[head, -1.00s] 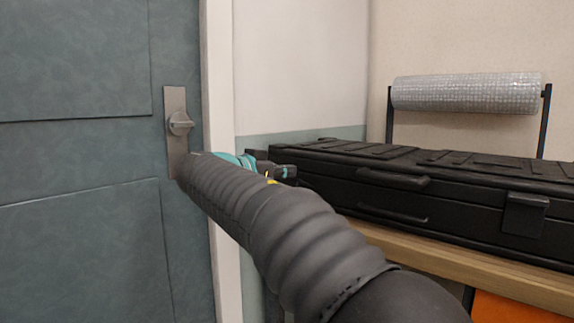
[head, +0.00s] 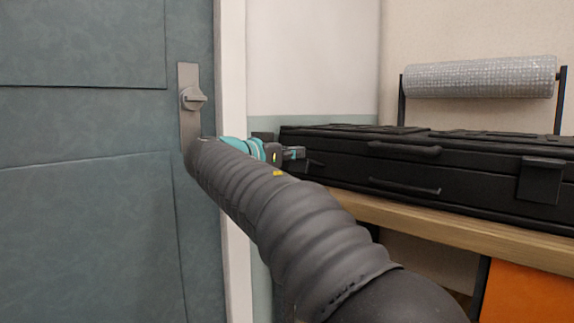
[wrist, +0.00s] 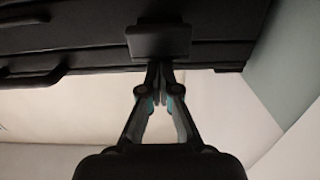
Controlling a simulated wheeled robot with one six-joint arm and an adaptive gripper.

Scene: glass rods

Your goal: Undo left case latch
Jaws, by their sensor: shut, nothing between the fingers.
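A black case (head: 470,160) lies shut on a wooden shelf, with handles on its front. Its left latch is hidden behind my gripper in the head view and shows in the wrist view as a dark flap (wrist: 160,41) on the case front. My gripper (head: 298,153) is at the left end of the case front. In the wrist view my gripper (wrist: 159,68) has its fingertips together, with nothing between them. The tips are at the lower edge of the flap in that picture; I cannot tell whether they touch it. The right latch (head: 541,180) is down against the case.
The wooden shelf (head: 440,225) runs under the case. A grey door (head: 90,220) with a metal knob plate stands at the left. A roll of bubble wrap (head: 480,77) hangs on a rack behind the case. An orange panel (head: 525,295) is below the shelf.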

